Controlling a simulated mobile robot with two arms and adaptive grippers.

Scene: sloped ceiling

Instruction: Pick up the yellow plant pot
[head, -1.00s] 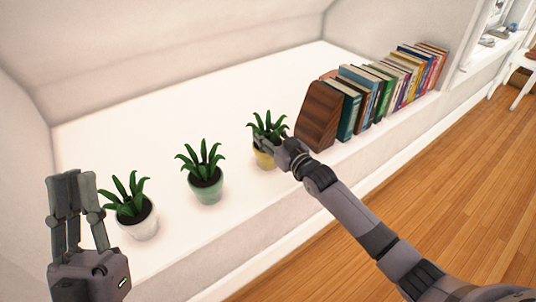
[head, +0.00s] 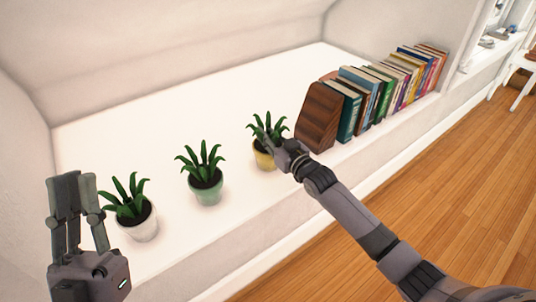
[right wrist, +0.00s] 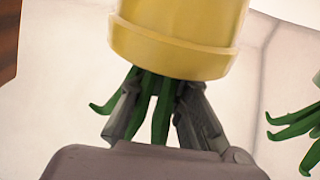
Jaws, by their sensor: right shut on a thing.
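The yellow plant pot (head: 264,160) with a green spiky plant stands upright on the white ledge, at the right end of a row of pots. In the right wrist view the yellow pot (right wrist: 175,42) appears upside down, its rim close to my fingertips. My right gripper (head: 272,146) reaches it from the right and is shut on it near the rim. In the right wrist view its fingers (right wrist: 153,105) flank the leaves; the exact contact is hidden. My left gripper (head: 76,182) is open and empty, left of the white pot.
A green pot (head: 207,192) and a white pot (head: 142,226), both planted, stand to the left. A brown wooden bookend (head: 319,117) and a row of books (head: 385,85) stand close on the right. The ledge (head: 170,125) behind the pots is clear.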

